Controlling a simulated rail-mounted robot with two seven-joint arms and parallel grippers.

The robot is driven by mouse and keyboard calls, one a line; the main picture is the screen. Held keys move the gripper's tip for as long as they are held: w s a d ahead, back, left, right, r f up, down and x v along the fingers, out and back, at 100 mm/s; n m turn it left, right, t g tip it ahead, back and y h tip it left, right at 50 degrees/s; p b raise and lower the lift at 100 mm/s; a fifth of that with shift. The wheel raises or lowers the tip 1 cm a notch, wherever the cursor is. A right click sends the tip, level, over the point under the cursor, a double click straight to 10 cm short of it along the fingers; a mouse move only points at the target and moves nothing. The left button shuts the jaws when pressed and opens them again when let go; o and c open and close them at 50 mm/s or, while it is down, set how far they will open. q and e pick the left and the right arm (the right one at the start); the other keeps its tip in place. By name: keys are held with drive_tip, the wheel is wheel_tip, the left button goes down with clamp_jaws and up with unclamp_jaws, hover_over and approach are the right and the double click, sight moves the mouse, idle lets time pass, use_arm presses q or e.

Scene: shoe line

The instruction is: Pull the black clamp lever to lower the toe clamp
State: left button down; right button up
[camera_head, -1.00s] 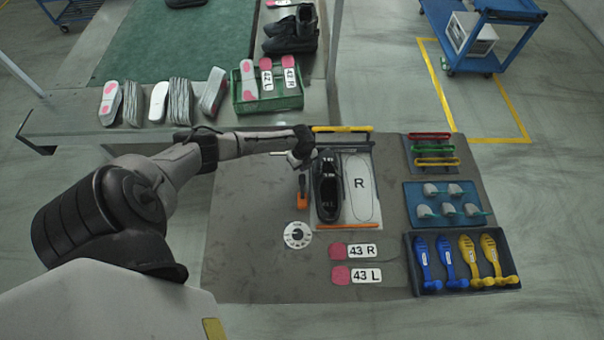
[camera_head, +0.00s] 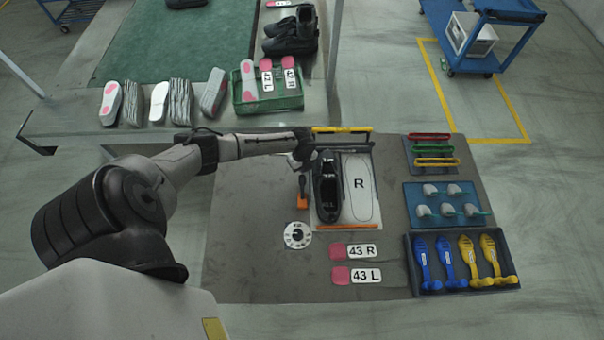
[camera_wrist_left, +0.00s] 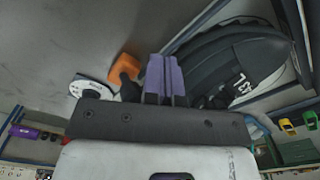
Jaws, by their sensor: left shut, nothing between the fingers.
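The black clamp lever (camera_head: 303,181) stands on its orange base (camera_head: 302,201), just left of a black shoe (camera_head: 327,192) on the left half of a white fixture. In the left wrist view the orange base (camera_wrist_left: 125,68) shows beside the fingers, and the shoe (camera_wrist_left: 225,62) lies to their right. The toe clamp cannot be made out clearly. My right gripper is out of view.
A white dial (camera_head: 297,235) lies near the lever base. A yellow bar (camera_head: 342,129) is behind the fixture, and the empty R outline (camera_head: 360,187) is right of the shoe. Trays of coloured parts (camera_head: 410,270) stand at right. The mat's left front is clear.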

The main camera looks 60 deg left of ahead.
sight(302, 187)
use_arm(q)
drive_tip(key=shift+s+d+p, duration=0.5)
drive_tip(key=shift+d+p, duration=0.15)
drive_tip(key=shift+d, duration=0.25)
drive_tip(key=shift+s+d+p, duration=0.45)
drive_tip(key=shift+d+p, duration=0.15)
drive_tip(key=shift+d, duration=0.3)
drive_tip(key=shift+s+d+p, duration=0.35)
drive_tip(key=shift+d+p, duration=0.2)
drive_tip(key=shift+d, duration=0.1)
drive_tip(key=shift+s+d+p, duration=0.35)
drive_tip(key=shift+d+p, duration=0.15)
drive_tip(key=shift+d, duration=0.1)
drive_tip(key=shift+s+d+p, duration=0.5)
drive_tip(key=shift+d, duration=0.4)
drive_tip(key=shift+w+a, duration=0.15)
